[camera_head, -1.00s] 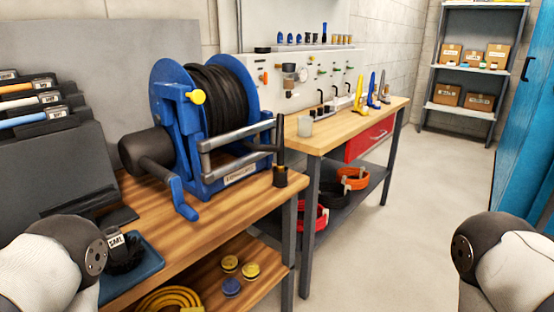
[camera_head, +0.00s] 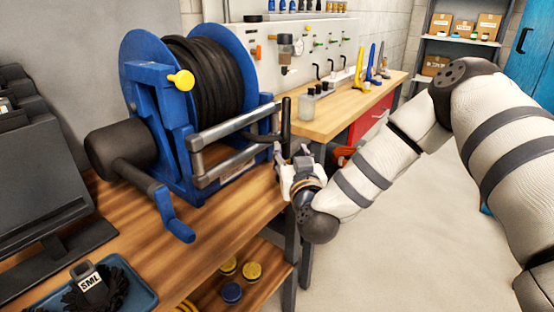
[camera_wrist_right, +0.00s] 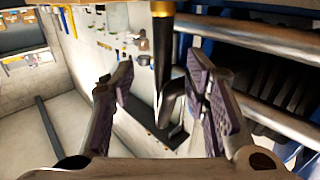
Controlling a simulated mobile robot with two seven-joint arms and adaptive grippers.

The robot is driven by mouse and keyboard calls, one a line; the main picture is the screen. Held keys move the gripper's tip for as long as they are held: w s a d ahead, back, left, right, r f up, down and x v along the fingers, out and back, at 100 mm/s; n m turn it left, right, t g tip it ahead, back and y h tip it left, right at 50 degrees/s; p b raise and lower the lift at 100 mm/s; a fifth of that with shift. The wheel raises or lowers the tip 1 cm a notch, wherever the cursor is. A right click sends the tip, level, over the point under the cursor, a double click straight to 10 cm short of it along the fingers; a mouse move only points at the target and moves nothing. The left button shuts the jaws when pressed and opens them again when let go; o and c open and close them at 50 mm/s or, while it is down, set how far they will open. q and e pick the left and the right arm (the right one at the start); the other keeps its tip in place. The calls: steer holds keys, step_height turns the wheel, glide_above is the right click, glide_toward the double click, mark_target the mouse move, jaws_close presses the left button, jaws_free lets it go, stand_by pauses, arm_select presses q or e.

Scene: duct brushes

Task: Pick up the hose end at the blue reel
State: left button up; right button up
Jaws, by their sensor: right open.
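The blue reel (camera_head: 150,110) stands on the wooden bench with black hose (camera_head: 205,80) wound on its drum. The black hose end (camera_head: 285,118) stands upright at the reel's right, beside the metal guide bars. My right gripper (camera_head: 293,165) is at the lower part of the hose end, by the bench's edge. In the right wrist view the hose end (camera_wrist_right: 164,55) has a brass-coloured band and shows between the two spread fingers of my right gripper (camera_wrist_right: 160,80). The fingers look apart from it. Its foot is hidden by the gripper in the head view. My left gripper is out of view.
The reel's guide bars (camera_head: 235,125) run close to my right gripper. A blue tray (camera_head: 140,290) with a black brush labelled SML lies at the front left. A second bench (camera_head: 335,115) with bottles and tools stands behind. Open floor lies at the right.

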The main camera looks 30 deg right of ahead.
mark_target(287, 141)
steer(key=x, duration=0.6)
steer(key=shift+w+a+r+b, duration=0.1)
steer(key=shift+w+r+b, duration=0.05)
steer(key=shift+r+b, duration=0.2)
steer(key=shift+r, duration=0.1)
jaws_close()
